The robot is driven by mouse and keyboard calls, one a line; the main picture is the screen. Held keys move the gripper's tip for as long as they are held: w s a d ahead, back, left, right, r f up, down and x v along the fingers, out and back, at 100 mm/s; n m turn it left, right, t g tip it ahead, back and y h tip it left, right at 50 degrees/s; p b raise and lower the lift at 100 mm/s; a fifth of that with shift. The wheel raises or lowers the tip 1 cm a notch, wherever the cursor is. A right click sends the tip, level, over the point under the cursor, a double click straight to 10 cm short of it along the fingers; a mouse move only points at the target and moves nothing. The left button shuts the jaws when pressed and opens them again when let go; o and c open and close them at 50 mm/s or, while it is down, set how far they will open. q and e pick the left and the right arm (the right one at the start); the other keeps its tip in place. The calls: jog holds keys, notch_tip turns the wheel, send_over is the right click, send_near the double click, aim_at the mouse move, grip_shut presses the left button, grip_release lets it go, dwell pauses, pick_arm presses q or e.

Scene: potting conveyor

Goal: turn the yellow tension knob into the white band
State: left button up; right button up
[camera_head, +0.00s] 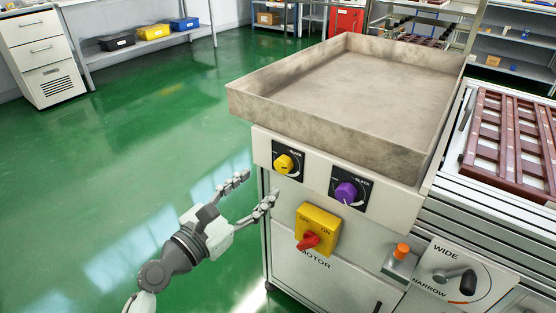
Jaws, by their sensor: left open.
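The yellow knob (284,164) sits on a black square plate on the front panel of the grey tray stand, at the panel's left. Its white band is too small to make out clearly, and I cannot tell where the pointer stands against it. My left gripper (254,190) is open and empty, in front of the panel, below and left of the yellow knob and apart from it. My right gripper is not in view.
A purple knob (346,193) sits right of the yellow one. Below are a yellow switch box (318,222) with a red handle, an orange button (402,250) and a wide/narrow lever (466,282). An empty tray (330,125) is above. Green floor lies free at left.

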aim_at(281, 167)
pick_arm(q)
jog(key=shift+x, duration=3.5)
jog(key=shift+s+d, duration=0.1)
jog(key=c, duration=1.1)
